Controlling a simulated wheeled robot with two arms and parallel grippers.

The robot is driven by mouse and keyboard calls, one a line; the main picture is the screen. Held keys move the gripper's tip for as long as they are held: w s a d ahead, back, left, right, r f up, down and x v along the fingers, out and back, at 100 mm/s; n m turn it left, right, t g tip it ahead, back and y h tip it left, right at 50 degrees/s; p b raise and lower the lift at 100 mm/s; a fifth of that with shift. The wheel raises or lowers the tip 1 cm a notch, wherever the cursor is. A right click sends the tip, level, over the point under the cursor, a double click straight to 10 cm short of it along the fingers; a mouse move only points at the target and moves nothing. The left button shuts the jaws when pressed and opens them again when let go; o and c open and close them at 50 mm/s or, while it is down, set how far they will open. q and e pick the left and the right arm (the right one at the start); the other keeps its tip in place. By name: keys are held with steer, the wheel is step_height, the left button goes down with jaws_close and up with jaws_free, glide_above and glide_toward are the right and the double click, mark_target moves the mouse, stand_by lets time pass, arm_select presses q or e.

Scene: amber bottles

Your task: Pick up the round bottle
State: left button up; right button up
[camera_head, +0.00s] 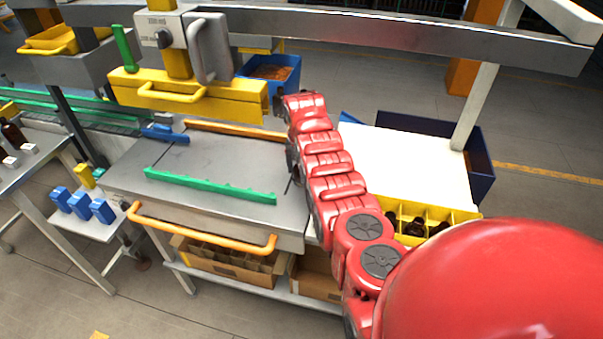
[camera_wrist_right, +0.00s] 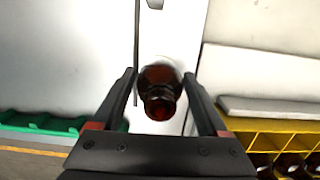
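An amber-brown bottle (camera_wrist_right: 160,78) with a rounded body shows in the right wrist view, seen from above with its open mouth toward the camera. It stands on a pale grey surface. My right gripper (camera_wrist_right: 159,74) is open, with one finger on each side of the bottle. A narrow gap shows between the bottle and each finger. In the head view my red right arm reaches over the grey worktable (camera_head: 215,165), and I cannot make out this bottle or the fingertips there. My left gripper is in neither view.
A yellow divided crate (camera_head: 462,215) with several dark bottles stands right of my arm, beside a white surface (camera_head: 400,160). A green toothed strip (camera_head: 210,186) lies on the worktable. A yellow fixture (camera_head: 190,95) stands at its back. An orange rail (camera_head: 200,235) runs along its front.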

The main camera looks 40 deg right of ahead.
steer(key=c, duration=1)
steer(key=shift+r, duration=0.15)
